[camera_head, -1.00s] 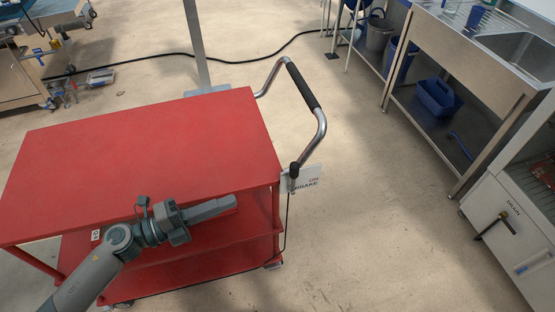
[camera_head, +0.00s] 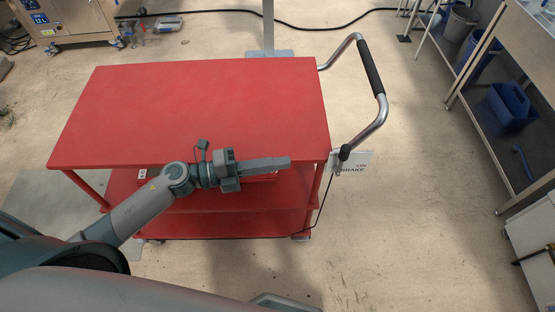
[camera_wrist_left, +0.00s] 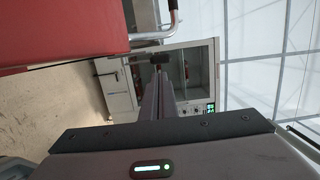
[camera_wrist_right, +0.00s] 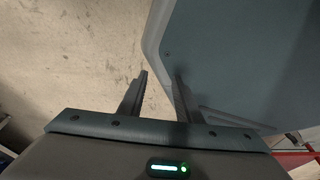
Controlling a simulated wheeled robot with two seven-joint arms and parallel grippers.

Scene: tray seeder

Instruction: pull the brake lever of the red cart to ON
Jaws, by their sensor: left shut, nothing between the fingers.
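The red cart (camera_head: 200,105) stands with its handle (camera_head: 370,68) at the right. Its brake lever (camera_head: 345,152), with a black knob, sits at the cart's near right corner, beside a white plate (camera_head: 358,161) reading ON and BRAKE. My left gripper (camera_head: 289,162) is shut and empty, pointing right along the cart's near side, a short gap left of the lever. In the left wrist view the shut fingers (camera_wrist_left: 158,76) point towards a dark knob (camera_wrist_left: 149,60), apparently the lever's. My right gripper (camera_wrist_right: 161,76) is open, with nothing seen between its fingers.
A black cable (camera_head: 322,205) hangs from the lever to the lower shelf. A metal sink bench (camera_head: 500,110) with a blue caddy (camera_head: 512,106) stands at the right. A steel machine (camera_head: 75,18) is at the back left. The floor right of the cart is clear.

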